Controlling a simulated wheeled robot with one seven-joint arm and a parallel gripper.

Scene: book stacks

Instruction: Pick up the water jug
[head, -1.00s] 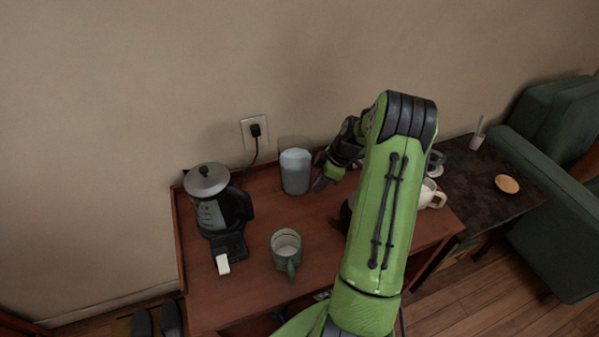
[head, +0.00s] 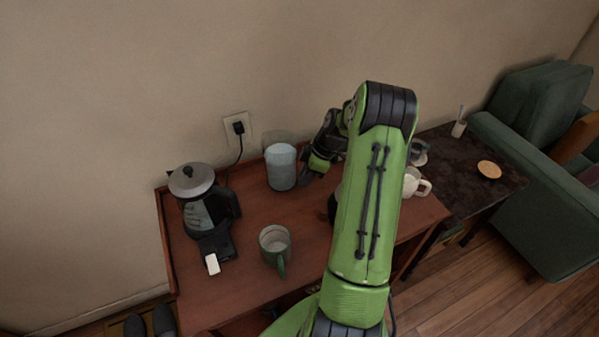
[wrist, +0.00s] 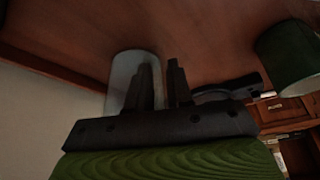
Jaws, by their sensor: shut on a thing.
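The water jug (head: 281,167) is a pale blue-grey, translucent, upright container at the back of the wooden table, near the wall. My gripper (head: 306,176) is at its right side, shut on it. In the wrist view, the jug (wrist: 122,72) is partly hidden behind the left finger of my gripper (wrist: 163,82). The narrow gap between the fingers is at the jug's right edge. The exact part gripped is hidden. I cannot tell whether the jug's base touches the table.
A coffee maker (head: 202,207) stands at the table's left, and a green mug (head: 275,243) is in front of the jug. A white mug (head: 413,184) is right of my arm. A wall outlet (head: 238,127) is behind. The wooden table (head: 235,280) has bare room at the front.

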